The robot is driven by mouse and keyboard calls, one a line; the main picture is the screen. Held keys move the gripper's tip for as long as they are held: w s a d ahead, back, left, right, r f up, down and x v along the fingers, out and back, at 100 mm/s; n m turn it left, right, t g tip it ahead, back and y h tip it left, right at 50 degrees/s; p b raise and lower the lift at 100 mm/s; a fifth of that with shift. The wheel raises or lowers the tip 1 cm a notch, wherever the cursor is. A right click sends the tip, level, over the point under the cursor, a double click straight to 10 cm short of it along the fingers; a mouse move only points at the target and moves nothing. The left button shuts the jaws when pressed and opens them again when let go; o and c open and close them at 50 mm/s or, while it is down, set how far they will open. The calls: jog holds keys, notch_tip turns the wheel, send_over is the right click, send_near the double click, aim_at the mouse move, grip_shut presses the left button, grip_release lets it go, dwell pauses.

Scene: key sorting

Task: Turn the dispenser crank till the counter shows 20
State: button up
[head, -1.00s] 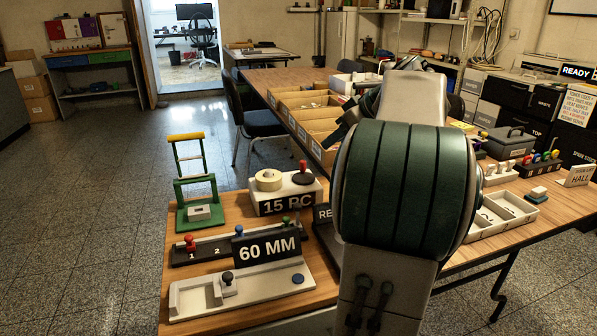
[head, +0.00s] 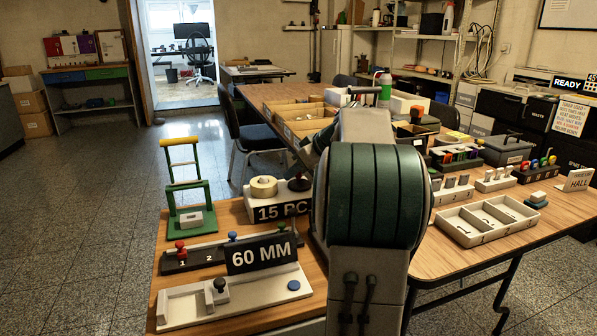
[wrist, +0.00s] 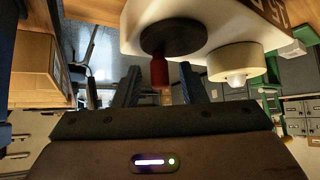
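The white dispenser (head: 293,196) stands on the wooden bench with a cream roll (head: 264,186) on top and a "15 PC" sign (head: 283,210) on its front. Its crank, a dark disc (head: 299,184), is at its right end; my arm partly covers that area. In the wrist view, the crank disc (wrist: 173,38) carries an upright-standing red knob (wrist: 159,72), seen upside down. My gripper (wrist: 160,84) is open, its two dark fingers on either side of the knob with gaps visible. The head view hides my gripper behind my arm.
A "60 MM" sign (head: 261,253) and a grey fixture (head: 240,302) stand in front of the dispenser. A green-and-yellow frame (head: 189,200) stands to its left.

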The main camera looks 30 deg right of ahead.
grip_shut()
